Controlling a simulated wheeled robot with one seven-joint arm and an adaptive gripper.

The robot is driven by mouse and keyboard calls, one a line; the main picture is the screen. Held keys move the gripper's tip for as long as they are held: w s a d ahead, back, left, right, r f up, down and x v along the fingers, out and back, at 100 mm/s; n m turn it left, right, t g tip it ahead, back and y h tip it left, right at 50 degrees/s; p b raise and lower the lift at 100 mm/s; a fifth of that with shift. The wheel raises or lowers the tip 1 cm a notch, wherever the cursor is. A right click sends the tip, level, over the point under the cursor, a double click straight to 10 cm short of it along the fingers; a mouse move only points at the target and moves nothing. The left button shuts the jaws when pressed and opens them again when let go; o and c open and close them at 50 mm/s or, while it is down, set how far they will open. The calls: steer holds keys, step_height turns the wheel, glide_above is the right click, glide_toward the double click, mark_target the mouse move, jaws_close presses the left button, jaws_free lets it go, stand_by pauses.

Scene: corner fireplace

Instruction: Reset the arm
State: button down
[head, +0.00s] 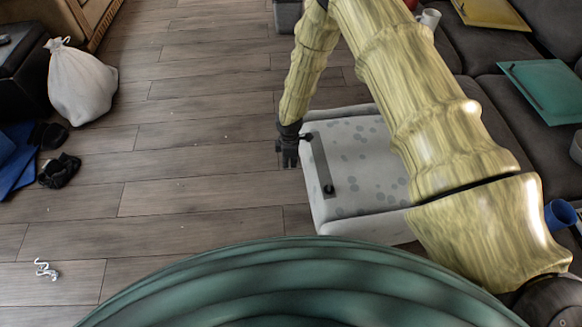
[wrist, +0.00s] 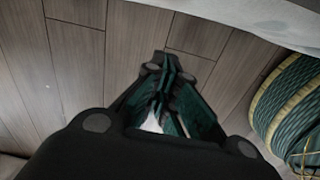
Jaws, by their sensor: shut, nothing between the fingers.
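The gripper hangs over the wooden floor, just left of the pale spotted ottoman (head: 370,165) in the picture. In the wrist view my gripper (wrist: 168,68) has its fingers together with nothing between them, against floor planks. The ottoman's pale edge (wrist: 265,15) shows at the upper right there. My arm hides part of the ottoman and sofa.
A grey strip with dark knobs (head: 319,165) lies on the ottoman. The dark sofa (head: 470,50) holds a teal board (head: 545,90), yellow board (head: 490,12) and blue cup (head: 560,214). A white sack (head: 80,85) and black shoes (head: 60,170) sit left. The middle floor is clear.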

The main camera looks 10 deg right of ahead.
steer(key=shift+r, duration=1.3)
